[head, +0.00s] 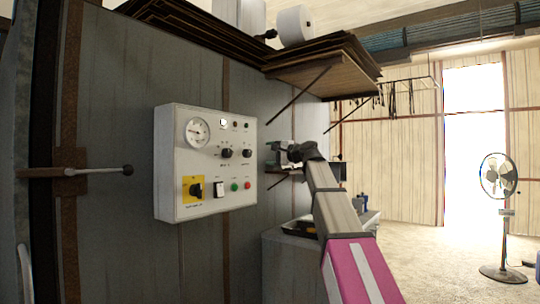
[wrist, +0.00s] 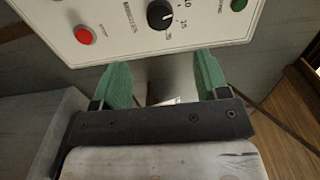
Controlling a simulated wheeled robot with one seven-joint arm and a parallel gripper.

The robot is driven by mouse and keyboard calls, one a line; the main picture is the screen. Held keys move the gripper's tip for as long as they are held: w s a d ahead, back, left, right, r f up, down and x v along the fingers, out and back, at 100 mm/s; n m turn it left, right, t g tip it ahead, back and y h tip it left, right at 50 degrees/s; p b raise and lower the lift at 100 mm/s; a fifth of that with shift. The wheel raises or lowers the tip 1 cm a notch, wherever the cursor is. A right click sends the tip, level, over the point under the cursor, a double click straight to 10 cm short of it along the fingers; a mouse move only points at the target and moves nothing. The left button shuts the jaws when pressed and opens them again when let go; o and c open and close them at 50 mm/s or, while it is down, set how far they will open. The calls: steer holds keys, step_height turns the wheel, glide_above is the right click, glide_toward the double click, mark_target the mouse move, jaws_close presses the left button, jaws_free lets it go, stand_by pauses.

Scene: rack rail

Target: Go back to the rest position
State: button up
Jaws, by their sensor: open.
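My gripper (wrist: 163,80) is open, with two green fingers apart and nothing seen between them in the wrist view. In the head view my arm reaches up from the lower right, and its end (head: 283,152) is to the right of the control panel. The white control panel (head: 207,207) is on the grey metal wall, with a gauge, black knobs, a yellow switch plate and red and green buttons. In the wrist view the panel's edge (wrist: 110,45) is just beyond the fingertips; I cannot tell whether they touch it.
A shelf with stacked brown sheets (head: 325,77) and white rolls juts out above my arm. A grey cabinet (head: 285,255) stands below and behind the arm. A lever (head: 95,171) sticks out at the left. A standing fan (head: 499,180) is at the right. The floor (head: 440,242) before it looks clear.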

steer(key=s+d+f+n+g+h, duration=0.1)
steer(key=s+d+f+g+h, duration=0.2)
steer(key=f, duration=1.9)
steer(key=d+f+n+g+h, duration=0.15)
steer(key=f+h, duration=0.25)
steer(key=f, duration=1.8)
steer(key=s+d+f+n+g+h, duration=0.1)
steer(key=s+d+f+g+h, duration=0.1)
steer(key=s+f, duration=0.6)
steer(key=s+d+f+n+g+h, duration=0.2)
steer(key=s+d+f, duration=0.3)
steer(key=f, duration=0.8)
steer(key=s+d+f+n+g+h, duration=0.2)
steer(key=s+d+f+h, duration=0.1)
steer(key=s+f, duration=0.8)
steer(key=shift+s+d, duration=0.2)
steer(key=shift+s, duration=0.05)
steer(key=shift+f+g, duration=0.1)
steer(key=shift+g, duration=0.15)
